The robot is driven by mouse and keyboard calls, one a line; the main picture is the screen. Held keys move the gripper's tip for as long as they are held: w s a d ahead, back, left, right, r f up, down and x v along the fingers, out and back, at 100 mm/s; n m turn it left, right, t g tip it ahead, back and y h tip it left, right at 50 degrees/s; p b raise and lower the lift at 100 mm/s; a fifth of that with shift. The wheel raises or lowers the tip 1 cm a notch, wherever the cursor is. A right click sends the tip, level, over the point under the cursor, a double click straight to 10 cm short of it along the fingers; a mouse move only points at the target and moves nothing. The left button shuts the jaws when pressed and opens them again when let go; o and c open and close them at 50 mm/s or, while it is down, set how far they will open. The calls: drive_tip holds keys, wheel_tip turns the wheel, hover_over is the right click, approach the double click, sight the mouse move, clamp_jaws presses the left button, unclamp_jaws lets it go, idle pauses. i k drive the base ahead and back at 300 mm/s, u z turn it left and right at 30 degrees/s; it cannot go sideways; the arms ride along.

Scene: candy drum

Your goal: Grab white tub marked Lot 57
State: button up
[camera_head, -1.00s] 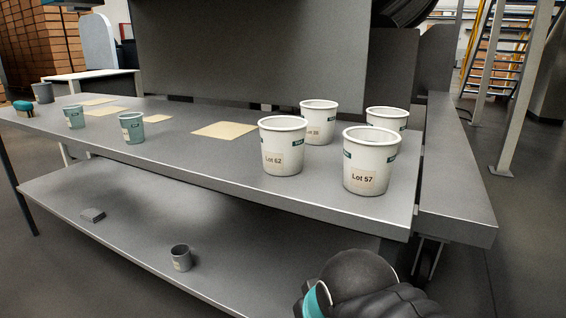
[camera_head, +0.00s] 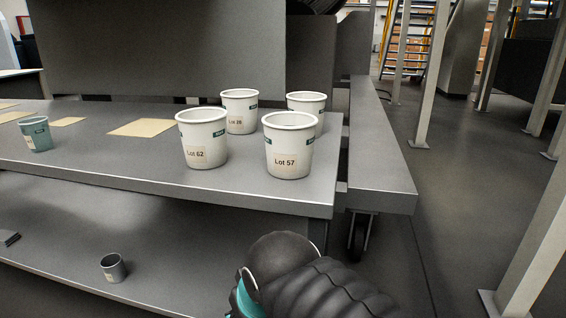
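The white tub marked Lot 57 (camera_head: 289,146) stands upright near the front right corner of the grey bench top (camera_head: 130,167). Its tan label faces me. The white tub marked Lot 62 (camera_head: 203,138) stands to its left, apart from it. Two more white tubs stand behind: one with a tan label (camera_head: 239,111) and one partly hidden behind the Lot 57 tub (camera_head: 307,101). A black, ribbed part of my arm with a teal band shows at the bottom, below and in front of the bench. My gripper's fingers are not in view.
A small teal cup (camera_head: 37,134) and tan sheets (camera_head: 143,128) lie further left on the bench. A small grey cup (camera_head: 113,267) stands on the lower shelf. A grey side ledge (camera_head: 385,160) borders the bench's right end. Open floor lies right, with metal posts (camera_head: 436,75).

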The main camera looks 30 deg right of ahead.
sight(289, 136)
drive_tip(key=k, duration=1)
drive_tip(key=z, duration=1.9)
drive_tip(key=i, duration=1.05)
drive_tip(key=u, duration=1.9)
drive_tip(key=i, duration=0.5)
